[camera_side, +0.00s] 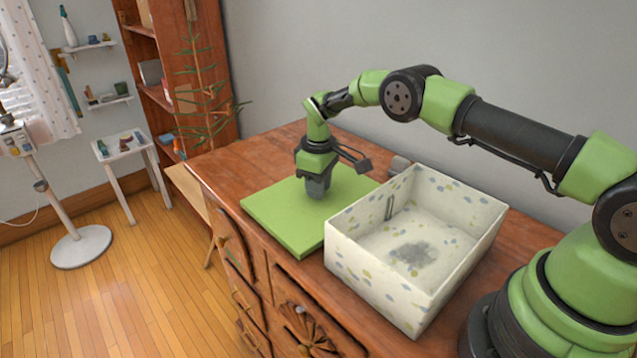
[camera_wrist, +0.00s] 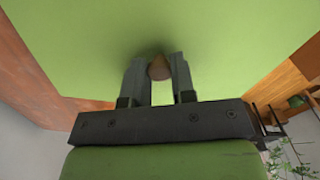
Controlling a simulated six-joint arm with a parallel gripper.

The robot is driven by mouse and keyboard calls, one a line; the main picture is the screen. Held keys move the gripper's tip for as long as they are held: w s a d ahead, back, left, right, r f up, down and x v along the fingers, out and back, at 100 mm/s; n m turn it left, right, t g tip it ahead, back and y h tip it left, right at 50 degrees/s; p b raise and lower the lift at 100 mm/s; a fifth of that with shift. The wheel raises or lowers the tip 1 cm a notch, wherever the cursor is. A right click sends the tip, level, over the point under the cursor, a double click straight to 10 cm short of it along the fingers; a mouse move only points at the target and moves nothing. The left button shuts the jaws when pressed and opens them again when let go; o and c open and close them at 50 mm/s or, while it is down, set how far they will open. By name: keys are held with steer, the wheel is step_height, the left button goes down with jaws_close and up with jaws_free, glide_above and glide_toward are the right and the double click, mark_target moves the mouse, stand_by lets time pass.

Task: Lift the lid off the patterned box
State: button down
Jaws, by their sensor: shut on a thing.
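The patterned box (camera_side: 385,285) stands open on the wooden dresser top, cream with blue and yellow spots. A dark grey patch shows on its inside floor. The flat green lid (camera_side: 272,222) is beside the box, to its left, on or just above the dresser; I cannot tell whether it touches the wood. My gripper (camera_side: 318,192) points down over the middle of the lid. In the wrist view my gripper (camera_wrist: 158,72) is shut on a small brown knob (camera_wrist: 159,68) on the green lid (camera_wrist: 225,45). The knob is hidden in the side view.
The dresser (camera_side: 225,168) has bare wood behind the lid. Its front edge runs close to the lid and box. A small grey object (camera_side: 399,165) lies behind the box. A tall bookcase (camera_side: 205,65) and a plant (camera_side: 205,100) stand beyond the far end.

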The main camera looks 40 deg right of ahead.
steer(key=shift+f, duration=0.4)
steer(key=c, duration=0.9)
jaws_free()
steer(key=shift+o, duration=0.2)
step_height(320, 180, up, 10)
steer(key=shift+f, duration=0.1)
steer(key=s+a+r+m+t+y, duration=0.1)
steer(key=s+a+r+m+t, duration=0.1)
steer(key=s+r, duration=0.6)
steer(key=s+a+r+m+t, duration=0.15)
steer(key=s+r, duration=0.25)
steer(key=r, duration=0.8)
steer(key=s+a+m+t+y, duration=0.1)
steer(key=s+m+t, duration=0.2)
steer(key=s, duration=1.5)
steer(key=shift+a+f+m+t, duration=0.3)
steer(key=shift+a+m+t, duration=0.05)
steer(key=shift+m, duration=0.7)
